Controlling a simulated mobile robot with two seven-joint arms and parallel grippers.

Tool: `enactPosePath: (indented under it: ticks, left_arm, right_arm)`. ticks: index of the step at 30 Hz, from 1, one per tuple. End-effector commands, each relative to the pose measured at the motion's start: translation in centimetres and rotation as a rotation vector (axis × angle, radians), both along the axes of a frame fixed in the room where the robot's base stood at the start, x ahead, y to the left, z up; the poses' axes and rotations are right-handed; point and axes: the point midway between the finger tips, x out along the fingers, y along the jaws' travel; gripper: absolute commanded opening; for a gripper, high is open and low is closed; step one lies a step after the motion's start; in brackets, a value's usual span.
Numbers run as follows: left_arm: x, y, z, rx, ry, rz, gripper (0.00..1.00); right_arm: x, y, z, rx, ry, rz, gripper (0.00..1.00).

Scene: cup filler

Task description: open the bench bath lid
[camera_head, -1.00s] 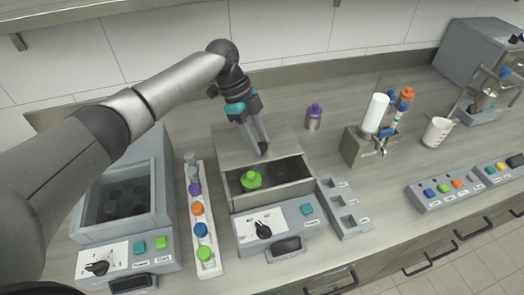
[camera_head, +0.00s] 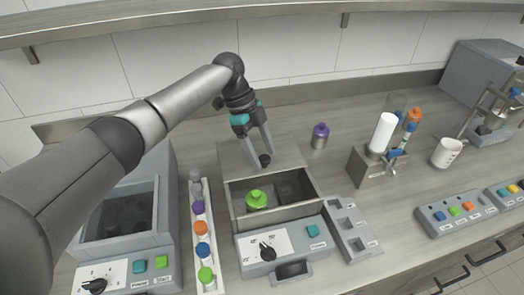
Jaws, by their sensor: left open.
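The bench bath (camera_head: 270,245) is the grey box in the middle of the bench, with a dial and a teal button on its front. Its grey flat lid (camera_head: 285,155) lies back towards the wall, so the dark inside shows. A green-capped bottle (camera_head: 256,199) stands in the opening. The lid has a small dark knob (camera_head: 264,160). My left gripper (camera_head: 260,158) is open, pointing down, with its fingers spread around the knob. I cannot tell whether a finger touches it. My right gripper is not in view.
Left stands another open grey bath (camera_head: 120,235), with a rack of coloured-capped bottles (camera_head: 200,228) beside it. A purple-capped bottle (camera_head: 320,136) stands behind right. An empty slotted tray (camera_head: 350,232) adjoins the bath's right side. A dispenser (camera_head: 372,165) and white mug (camera_head: 446,152) stand further right.

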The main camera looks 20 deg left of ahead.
Motion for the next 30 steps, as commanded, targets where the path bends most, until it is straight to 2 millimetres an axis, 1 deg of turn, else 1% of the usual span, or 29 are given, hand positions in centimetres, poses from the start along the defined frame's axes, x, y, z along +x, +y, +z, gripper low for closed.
enactPosePath:
  ticks: [5,8,11,15,21,25,30]
  left_arm:
    - [0.1,0.2,0.4,0.0,-0.001,0.0,0.69]
    - [0.2,0.6,1.4,-0.001,-0.004,0.002,0.69]
    - [0.4,1.3,3.2,0.0,-0.005,0.002,0.69]
    - [0.6,2.6,6.5,-0.001,-0.005,0.002,0.69]
    - [0.9,4.3,10.7,-0.001,-0.004,0.002,0.69]
    - [1.1,5.1,12.6,0.0,-0.002,0.002,0.69]
    - [1.1,5.6,13.9,0.0,0.0,0.0,0.69]
  right_arm:
    - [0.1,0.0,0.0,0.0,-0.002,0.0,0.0]
    - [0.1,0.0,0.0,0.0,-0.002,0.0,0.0]
    - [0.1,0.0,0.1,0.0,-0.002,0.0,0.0]
    - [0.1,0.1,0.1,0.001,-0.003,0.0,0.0]
    - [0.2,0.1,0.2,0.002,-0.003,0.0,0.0]
    - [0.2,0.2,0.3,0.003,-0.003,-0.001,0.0]
    - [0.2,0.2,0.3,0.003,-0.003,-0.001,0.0]
